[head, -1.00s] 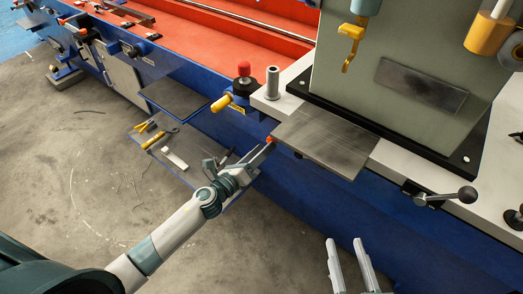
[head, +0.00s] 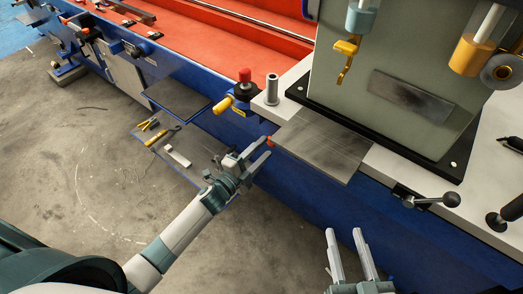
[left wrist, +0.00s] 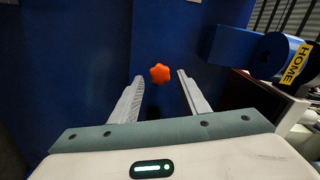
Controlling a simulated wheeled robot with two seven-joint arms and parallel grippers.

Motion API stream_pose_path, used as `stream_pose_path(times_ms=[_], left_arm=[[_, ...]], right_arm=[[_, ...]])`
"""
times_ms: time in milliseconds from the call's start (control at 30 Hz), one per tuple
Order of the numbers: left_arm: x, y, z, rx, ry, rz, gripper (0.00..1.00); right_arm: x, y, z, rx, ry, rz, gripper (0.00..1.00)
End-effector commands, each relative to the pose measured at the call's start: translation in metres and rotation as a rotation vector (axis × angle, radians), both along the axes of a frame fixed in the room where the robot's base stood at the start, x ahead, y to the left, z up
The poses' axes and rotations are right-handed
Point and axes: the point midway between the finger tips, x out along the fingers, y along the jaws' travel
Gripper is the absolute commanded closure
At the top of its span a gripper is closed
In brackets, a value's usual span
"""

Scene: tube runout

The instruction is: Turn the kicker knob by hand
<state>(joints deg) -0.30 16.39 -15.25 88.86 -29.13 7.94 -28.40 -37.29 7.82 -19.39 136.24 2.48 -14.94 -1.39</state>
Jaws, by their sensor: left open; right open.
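The kicker knob appears to be the small orange-red lobed knob (head: 269,141) at the machine's blue front, by the corner of the grey plate. In the left wrist view the knob (left wrist: 160,73) shows whole against the blue panel. My left gripper (head: 257,151) is open close to it in the head view. In the left wrist view the knob lies between the two fingertips of the left gripper (left wrist: 160,76), with a gap on both sides; I cannot tell how far beyond them it is. My right gripper (head: 344,233) is open and empty at the lower middle of the head view.
A grey plate (head: 322,146) juts out just right of the knob. A yellow handle (head: 223,105) and a red button (head: 245,75) sit above left. A blue cylinder labelled HOME (left wrist: 285,58) is close on the right in the wrist view. A low shelf holds tools (head: 161,138).

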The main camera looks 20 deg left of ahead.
Motion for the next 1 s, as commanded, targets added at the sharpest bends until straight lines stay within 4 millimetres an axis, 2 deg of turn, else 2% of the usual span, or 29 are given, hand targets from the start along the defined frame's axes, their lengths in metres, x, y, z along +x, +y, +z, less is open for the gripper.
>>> stream_pose_path(times_ms=[400, 700, 733, 867, 1000], left_arm=[[0.016, -0.006, 0.000, 0.002, 0.000, 0.001, 0.58], [0.017, -0.006, 0.000, 0.002, -0.001, 0.000, 0.58], [0.017, -0.006, 0.000, 0.002, -0.001, 0.000, 0.60], [0.017, -0.006, 0.000, 0.002, -0.001, 0.000, 0.90], [0.017, -0.006, 0.000, 0.003, -0.001, 0.000, 0.90]], right_arm=[[0.000, 0.000, -0.003, 0.000, 0.000, 0.000, 0.58], [0.000, 0.000, -0.003, 0.000, 0.000, 0.000, 0.58], [0.000, 0.000, -0.003, 0.000, 0.000, 0.000, 0.58], [0.000, 0.000, -0.003, 0.000, 0.000, 0.000, 0.58], [0.000, 0.000, -0.003, 0.000, 0.000, 0.000, 0.58]])
